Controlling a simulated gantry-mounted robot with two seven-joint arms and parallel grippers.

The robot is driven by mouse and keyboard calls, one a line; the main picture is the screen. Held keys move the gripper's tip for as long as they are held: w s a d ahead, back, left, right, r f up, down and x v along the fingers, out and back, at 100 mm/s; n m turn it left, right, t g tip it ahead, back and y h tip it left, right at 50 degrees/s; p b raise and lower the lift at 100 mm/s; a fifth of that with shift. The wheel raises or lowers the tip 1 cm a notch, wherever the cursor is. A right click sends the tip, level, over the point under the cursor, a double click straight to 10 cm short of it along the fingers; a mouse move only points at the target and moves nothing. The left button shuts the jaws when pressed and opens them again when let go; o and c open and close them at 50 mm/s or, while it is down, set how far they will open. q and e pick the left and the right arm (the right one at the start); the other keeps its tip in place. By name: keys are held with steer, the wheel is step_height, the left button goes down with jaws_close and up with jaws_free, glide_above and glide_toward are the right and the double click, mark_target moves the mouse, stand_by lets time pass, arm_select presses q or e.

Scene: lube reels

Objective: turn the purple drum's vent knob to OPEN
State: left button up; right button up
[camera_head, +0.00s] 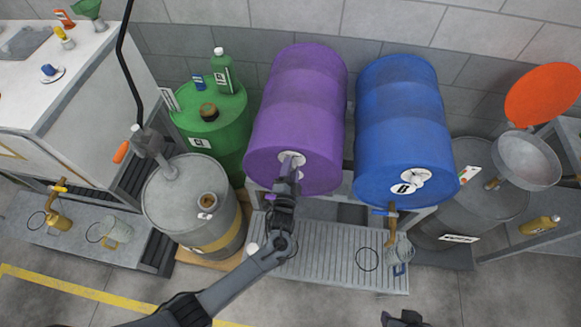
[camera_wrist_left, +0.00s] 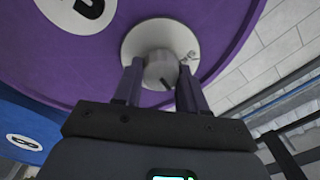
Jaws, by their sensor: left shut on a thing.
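The purple drum (camera_head: 300,105) lies on its side on a rack, its round end facing me. On that end is a pale round plate with the vent knob, seen close in the left wrist view (camera_wrist_left: 160,66). The knob is grey with a dark mark; the plate's lettering is not readable. My left gripper (camera_head: 289,163) is at the knob and covers much of it in the head view. In the wrist view its fingers (camera_wrist_left: 160,78) are on either side of the knob, shut on it. A dark part at the head view's bottom edge may be my right gripper (camera_head: 404,318); its jaws are unclear.
A blue drum (camera_head: 400,115) lies beside the purple one, with a tap below its end. A grated tray (camera_head: 330,262) is under both. A grey drum with a hand pump (camera_head: 185,185) and a green drum (camera_head: 215,125) stand at left; an orange-lidded funnel (camera_head: 527,160) is at right.

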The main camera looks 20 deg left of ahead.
arm_select(q)
steer(key=shift+m+p, duration=0.7)
steer(key=shift+m, duration=2.3)
steer(key=shift+f, duration=0.1)
steer(key=o, duration=1.1)
steer(key=shift+c, duration=0.2)
steer(key=v, duration=1)
steer(key=shift+s, duration=0.35)
